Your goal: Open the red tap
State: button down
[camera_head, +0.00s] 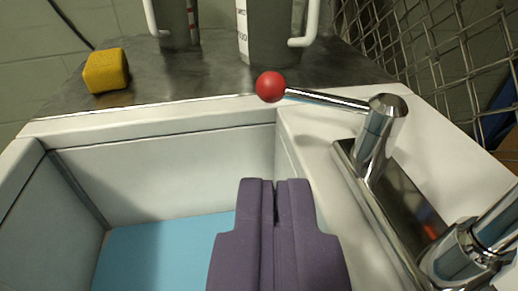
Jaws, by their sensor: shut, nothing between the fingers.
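The red tap has a round red knob (271,87) at the end of a thin chrome lever (328,98). The lever runs left from a chrome tap post (378,135), which stands on a metal base plate on the right rim of the tank. My gripper (274,182) is purple and shut, with nothing between its fingers. In the picture it is below the knob, over the tank's inner right side, and apart from the knob and lever.
The white-walled tank (160,115) has a blue floor (165,250). A yellow block (106,70) and two grey jugs (270,30) with white handles stand on the dark counter behind. A wire mesh (440,50) is at the right. More chrome pipework (465,250) is at lower right.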

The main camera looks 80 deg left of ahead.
aim_at(270, 91)
jog(key=b+x, duration=0.4)
jog(key=x, duration=0.8)
jog(key=shift+f, duration=0.1)
jog(key=shift+a, duration=0.3)
jog(key=shift+a, duration=0.1)
